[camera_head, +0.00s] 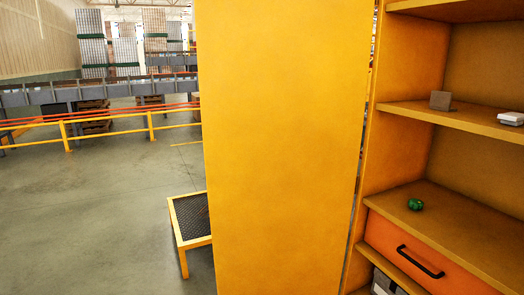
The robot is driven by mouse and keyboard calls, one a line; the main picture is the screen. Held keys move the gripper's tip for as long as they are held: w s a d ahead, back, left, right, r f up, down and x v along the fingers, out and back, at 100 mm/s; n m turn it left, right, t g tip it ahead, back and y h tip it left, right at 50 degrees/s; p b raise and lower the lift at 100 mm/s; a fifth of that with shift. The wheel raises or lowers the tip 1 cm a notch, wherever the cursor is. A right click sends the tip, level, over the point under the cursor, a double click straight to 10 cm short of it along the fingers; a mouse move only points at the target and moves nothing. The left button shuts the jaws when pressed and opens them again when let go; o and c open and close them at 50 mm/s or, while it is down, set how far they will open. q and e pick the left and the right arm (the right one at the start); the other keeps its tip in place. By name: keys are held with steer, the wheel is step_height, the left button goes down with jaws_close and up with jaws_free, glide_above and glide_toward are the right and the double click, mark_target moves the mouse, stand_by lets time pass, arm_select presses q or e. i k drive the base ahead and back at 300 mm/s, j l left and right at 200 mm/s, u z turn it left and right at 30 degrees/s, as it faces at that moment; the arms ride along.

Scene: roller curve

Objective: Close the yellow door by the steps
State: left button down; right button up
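A large yellow door panel (280,150) stands upright in the middle of the head view and fills it from top to bottom. It is swung open, at the left side of a yellow shelf cabinet (440,115). A narrow gap runs between the door and the cabinet's side wall. No handle shows on the door face I see. A low step (192,218) with a dark mesh top and yellow frame is partly hidden behind the door's left edge. Neither of my grippers shows in this view.
The cabinet holds a small grey item (441,101), a white item (511,118), a green object (415,204) and an orange drawer (425,250) with a black handle. Yellow railings (108,130) cross the back left. The grey floor (85,220) at left is clear.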

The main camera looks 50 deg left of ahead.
mark_target(283, 84)
steer(key=j+z, duration=0.15)
steer(key=j, duration=0.35)
steer(key=k+j+z, duration=0.1)
steer(key=j, duration=0.35)
steer(key=k+j+z, duration=0.15)
steer(key=j, duration=0.35)
steer(key=j+z, duration=0.1)
steer(key=j, duration=0.35)
steer(key=k+j+z, duration=0.15)
steer(key=j, duration=0.3)
steer(key=k+j+z, duration=0.15)
steer(key=j, duration=0.3)
steer(key=k+j+z, duration=0.1)
steer(key=j, duration=0.3)
steer(key=k+j+z, duration=0.15)
steer(key=j, duration=0.25)
steer(key=j+z, duration=0.15)
steer(key=j, duration=0.55)
steer(key=j+z, duration=0.15)
steer(key=j, duration=0.5)
steer(key=k+j+z, duration=0.1)
steer(key=j, duration=0.6)
